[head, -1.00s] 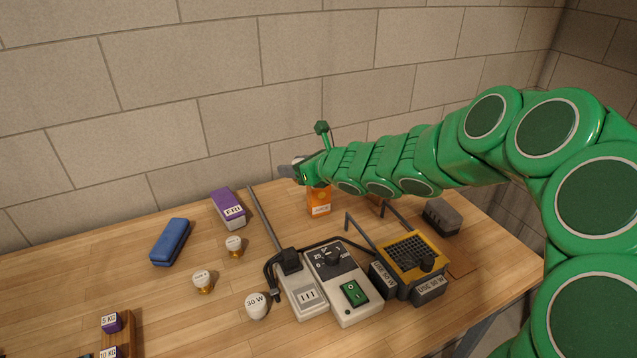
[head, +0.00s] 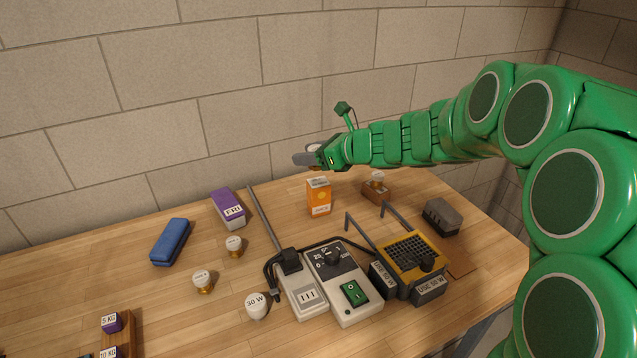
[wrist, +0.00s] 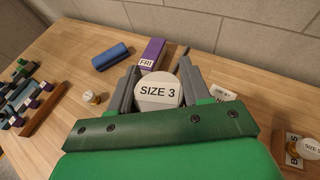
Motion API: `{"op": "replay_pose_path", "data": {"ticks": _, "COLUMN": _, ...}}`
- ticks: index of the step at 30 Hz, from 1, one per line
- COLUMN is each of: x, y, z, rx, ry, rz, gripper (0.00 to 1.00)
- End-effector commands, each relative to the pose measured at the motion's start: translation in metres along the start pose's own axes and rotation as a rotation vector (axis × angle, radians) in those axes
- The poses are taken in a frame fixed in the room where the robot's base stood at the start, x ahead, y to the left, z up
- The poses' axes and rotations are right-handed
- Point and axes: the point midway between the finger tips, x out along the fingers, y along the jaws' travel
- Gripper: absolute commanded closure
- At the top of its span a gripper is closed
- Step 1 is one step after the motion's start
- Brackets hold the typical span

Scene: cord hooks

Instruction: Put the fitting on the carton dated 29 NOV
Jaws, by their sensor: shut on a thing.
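My gripper (head: 303,158) is shut on a white round-topped fitting (wrist: 158,93) labelled "SIZE 3" and holds it above the back of the bench. In the head view the fitting is mostly hidden by the fingers. An orange carton (head: 319,198) with a white front label stands upright just below and slightly right of the gripper, apart from it. A purple and white carton (head: 229,210) marked "FRI" lies to the left; it also shows beyond the fingers in the wrist view (wrist: 151,55). I cannot read a date on either carton.
Other white-topped fittings stand at left (head: 235,245) and on a wooden block (head: 374,192) at right. A 30 W bulb (head: 256,306), grey switch box (head: 343,285), yellow-topped device (head: 414,255) with upright hooks and blue case (head: 170,242) occupy the bench. The brick wall is close behind.

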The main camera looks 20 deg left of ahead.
Motion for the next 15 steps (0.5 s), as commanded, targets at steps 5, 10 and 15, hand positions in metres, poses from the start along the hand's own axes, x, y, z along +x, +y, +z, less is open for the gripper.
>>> {"op": "replay_pose_path", "data": {"ticks": 5, "x": -0.013, "y": -0.003, "z": -0.005, "rx": -0.012, "ry": -0.004, "rz": 0.033, "gripper": 0.85}}
{"op": "replay_pose_path", "data": {"ticks": 10, "x": -0.023, "y": -0.006, "z": -0.013, "rx": -0.023, "ry": -0.004, "rz": 0.054, "gripper": 0.85}}
{"op": "replay_pose_path", "data": {"ticks": 15, "x": -0.027, "y": -0.008, "z": -0.017, "rx": -0.026, "ry": -0.003, "rz": 0.062, "gripper": 0.85}}
